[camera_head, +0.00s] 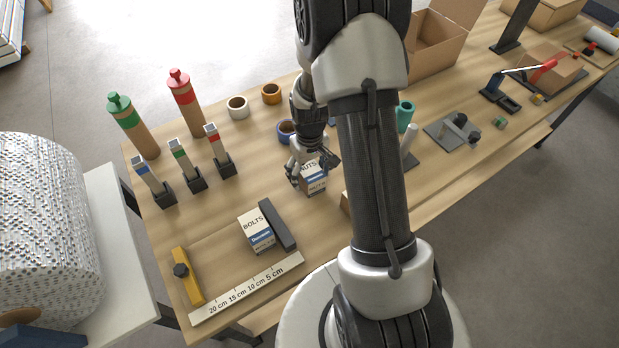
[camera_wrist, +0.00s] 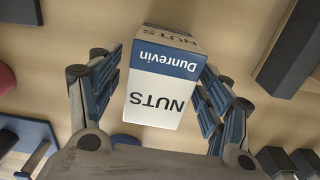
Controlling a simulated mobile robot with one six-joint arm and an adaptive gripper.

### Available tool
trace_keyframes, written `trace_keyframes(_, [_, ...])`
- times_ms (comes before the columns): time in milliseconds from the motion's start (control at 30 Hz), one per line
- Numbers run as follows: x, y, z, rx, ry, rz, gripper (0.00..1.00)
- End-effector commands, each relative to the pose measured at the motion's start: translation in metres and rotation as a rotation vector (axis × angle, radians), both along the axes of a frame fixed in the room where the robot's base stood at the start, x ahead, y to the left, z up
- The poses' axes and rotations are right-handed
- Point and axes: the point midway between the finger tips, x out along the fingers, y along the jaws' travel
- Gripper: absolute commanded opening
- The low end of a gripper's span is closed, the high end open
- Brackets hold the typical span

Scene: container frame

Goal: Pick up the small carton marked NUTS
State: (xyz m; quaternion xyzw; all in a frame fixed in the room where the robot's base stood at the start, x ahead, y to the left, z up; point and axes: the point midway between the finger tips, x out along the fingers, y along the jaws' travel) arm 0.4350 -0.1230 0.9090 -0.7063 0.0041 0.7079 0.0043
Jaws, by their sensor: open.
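The NUTS carton (camera_wrist: 160,85) is a small white box with a blue band reading Dunrevin. In the wrist view it stands between the two spread fingers of my gripper (camera_wrist: 158,95), with a gap showing at its left and the right finger close to its right side. In the head view the NUTS carton (camera_head: 315,184) is on the table, its upper part partly hidden by my gripper (camera_head: 314,170). My gripper is open around the carton and does not clasp it.
A similar BOLTS carton (camera_head: 256,231) stands front left beside a dark grey block (camera_head: 277,225). Tape rolls (camera_head: 238,107) lie behind my gripper. Small upright holders (camera_head: 187,165) stand at the left. Bare table lies left of the NUTS carton.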

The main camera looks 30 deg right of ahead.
Motion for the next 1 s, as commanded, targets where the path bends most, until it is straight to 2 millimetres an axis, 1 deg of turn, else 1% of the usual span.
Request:
trace_keyframes(33, [0.0003,-0.0003,-0.0039,0.000,-0.001,0.000,0.72])
trace_keyframes(233, [0.0008,-0.0005,-0.0029,-0.001,-0.002,0.000,0.72])
trace_keyframes(1000, [0.0006,-0.0004,-0.0029,-0.001,-0.002,0.000,0.20])
